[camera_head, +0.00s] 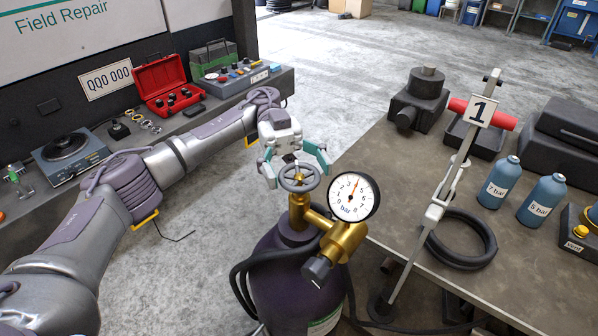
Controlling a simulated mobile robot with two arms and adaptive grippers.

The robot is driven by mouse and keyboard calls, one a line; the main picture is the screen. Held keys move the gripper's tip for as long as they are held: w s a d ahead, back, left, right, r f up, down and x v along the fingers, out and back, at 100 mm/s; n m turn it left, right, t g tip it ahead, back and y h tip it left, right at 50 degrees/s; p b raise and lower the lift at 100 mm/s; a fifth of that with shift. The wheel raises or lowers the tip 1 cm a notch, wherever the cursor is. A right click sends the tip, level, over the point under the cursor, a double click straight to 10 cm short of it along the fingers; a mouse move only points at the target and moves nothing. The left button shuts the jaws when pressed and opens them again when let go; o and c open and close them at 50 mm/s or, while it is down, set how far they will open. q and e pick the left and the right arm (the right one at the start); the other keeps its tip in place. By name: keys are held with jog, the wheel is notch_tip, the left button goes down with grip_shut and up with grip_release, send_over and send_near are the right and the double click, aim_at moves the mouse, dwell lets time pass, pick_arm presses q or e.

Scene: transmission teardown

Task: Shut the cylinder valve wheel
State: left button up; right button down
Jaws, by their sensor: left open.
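The cylinder valve wheel (299,179) is a small grey spoked handwheel on top of a brass valve (300,211). The valve sits on a dark purple gas cylinder (285,262) standing upright. A round white pressure gauge (352,197) marked in bar is fixed to the valve's right side; its needle points up, near the middle of the scale. My left gripper (296,170) is open, with teal fingers, directly above and behind the wheel. Its fingers are spread to either side of the wheel; I cannot tell whether they touch it. My right gripper is not in view.
A black hose runs from the valve. A bench with a red toolbox (168,88) is at left. Open floor lies behind.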

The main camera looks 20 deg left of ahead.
aim_at(299, 173)
pick_arm(q)
notch_tip(299, 173, up, 9)
jog(key=shift+r, duration=0.1)
dwell(0.4)
